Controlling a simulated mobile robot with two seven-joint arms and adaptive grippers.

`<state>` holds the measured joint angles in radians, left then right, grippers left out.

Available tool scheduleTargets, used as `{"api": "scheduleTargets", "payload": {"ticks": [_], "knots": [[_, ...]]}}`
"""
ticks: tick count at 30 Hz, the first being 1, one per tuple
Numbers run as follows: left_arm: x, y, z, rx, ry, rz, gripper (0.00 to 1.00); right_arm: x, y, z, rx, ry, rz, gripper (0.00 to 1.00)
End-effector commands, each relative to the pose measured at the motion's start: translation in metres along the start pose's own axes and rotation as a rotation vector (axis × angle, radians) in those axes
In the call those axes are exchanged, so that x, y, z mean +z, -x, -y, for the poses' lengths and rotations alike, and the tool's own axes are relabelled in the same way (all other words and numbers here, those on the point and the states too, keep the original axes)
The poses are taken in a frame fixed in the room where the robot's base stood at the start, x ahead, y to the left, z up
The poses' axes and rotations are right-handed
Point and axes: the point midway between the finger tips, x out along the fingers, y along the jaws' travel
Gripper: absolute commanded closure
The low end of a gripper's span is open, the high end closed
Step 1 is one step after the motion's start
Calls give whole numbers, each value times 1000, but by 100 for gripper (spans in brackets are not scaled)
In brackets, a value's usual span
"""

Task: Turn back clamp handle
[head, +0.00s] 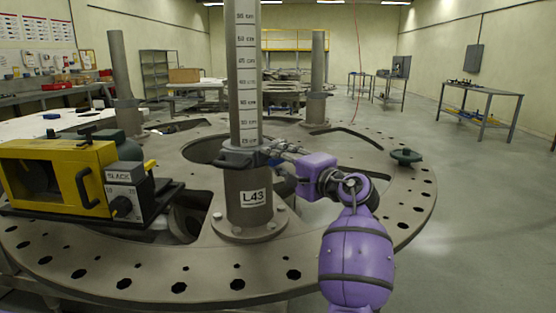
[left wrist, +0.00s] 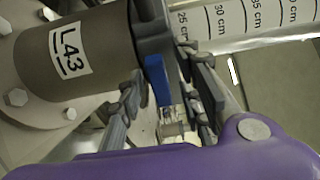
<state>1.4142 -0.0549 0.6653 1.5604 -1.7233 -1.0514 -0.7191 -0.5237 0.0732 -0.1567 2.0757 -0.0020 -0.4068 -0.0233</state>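The post labelled L43 (head: 247,195) stands upright on the round turret plate (head: 130,281); its scaled tube (head: 246,85) rises above a dark clamp collar (head: 238,158). The collar also shows in the left wrist view (left wrist: 152,28), with a blue clamp handle (left wrist: 157,80) beside it. My left gripper (head: 272,149) is at the right side of the collar. In the left wrist view its fingers (left wrist: 162,68) are apart, with the blue handle between them; a gap shows on the left finger's side. Contact with the right finger is unclear. My right gripper is out of view.
A yellow device (head: 60,178) marked SLACK stands on the plate at left. Other posts (head: 317,70) stand farther back. Open floor lies to the right, with workbenches (head: 480,98) beyond.

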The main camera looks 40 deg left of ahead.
Motion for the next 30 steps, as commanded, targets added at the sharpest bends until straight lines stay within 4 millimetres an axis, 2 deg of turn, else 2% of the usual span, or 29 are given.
{"api": "scheduleTargets", "payload": {"ticks": [9, 17, 30], "knots": [[0, -4, 0, 1, 0, -1, 67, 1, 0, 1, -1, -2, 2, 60], [0, -4, 0, 1, 0, -1, 100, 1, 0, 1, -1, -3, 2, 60], [0, -4, -3, -10, 52, 0, 100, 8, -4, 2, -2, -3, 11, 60]]}}
